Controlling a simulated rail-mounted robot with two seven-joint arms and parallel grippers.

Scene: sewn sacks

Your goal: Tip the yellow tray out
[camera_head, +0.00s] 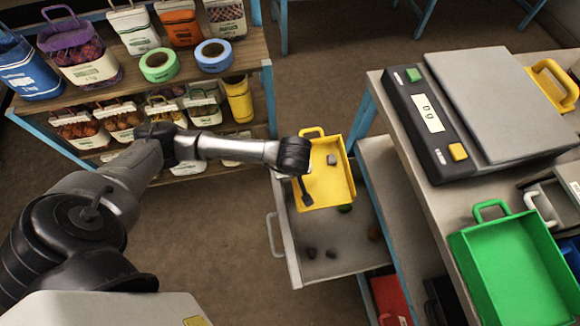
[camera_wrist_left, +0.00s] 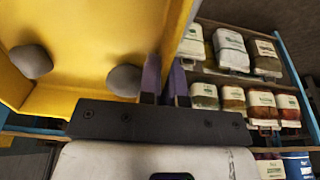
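The yellow tray (camera_head: 338,190) hangs over an open grey drawer, its handle side toward the shelves; it looks tilted. A grey stone (camera_head: 331,159) shows inside it in the head view. In the left wrist view, the yellow tray (camera_wrist_left: 75,52) holds two grey stones, one at the left (camera_wrist_left: 30,62) and one close to the fingers (camera_wrist_left: 124,80). My left gripper (camera_head: 305,194) is at the tray's left wall; its purple fingers (camera_wrist_left: 166,88) are shut on that wall. My right gripper is in neither view.
The open drawer (camera_head: 289,240) below holds several dark, green and brown lumps. A scale (camera_head: 430,125) and a green tray (camera_head: 512,270) stand on the bench at the right. Shelves with sacks and two tape rolls (camera_head: 159,65) stand at the upper left. Floor shows between them.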

